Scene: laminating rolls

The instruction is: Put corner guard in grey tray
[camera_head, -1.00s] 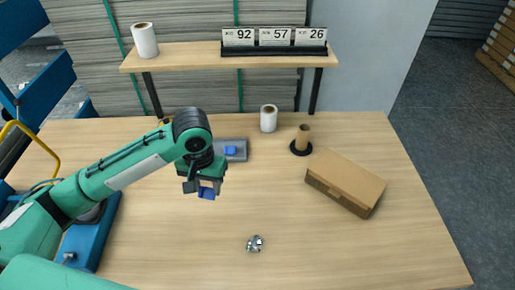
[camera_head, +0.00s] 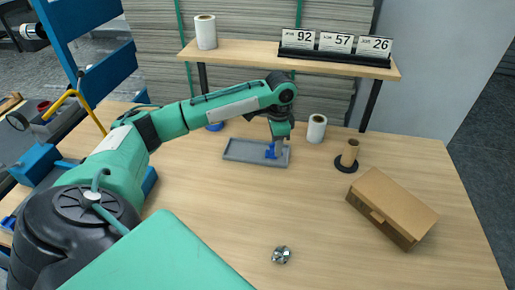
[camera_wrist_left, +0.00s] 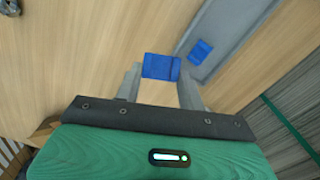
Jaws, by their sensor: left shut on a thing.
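The grey tray (camera_head: 242,150) lies flat at the back of the table; its rim and floor also show in the wrist view (camera_wrist_left: 222,30). My left gripper (camera_head: 279,143) is over the tray's right end, shut on a blue corner guard (camera_wrist_left: 161,67), which sits between the two grey fingers in the wrist view. A second blue piece (camera_wrist_left: 200,50) lies inside the tray. In the head view, blue (camera_head: 270,153) shows just below the fingers; I cannot tell there which piece it is. My right gripper is not in view.
A white roll (camera_head: 316,129) and a brown core on a black base (camera_head: 349,155) stand right of the tray. A cardboard box (camera_head: 392,207) lies further right. A small metal part (camera_head: 282,254) lies at the front. A raised shelf (camera_head: 250,52) stands behind. The middle table is clear.

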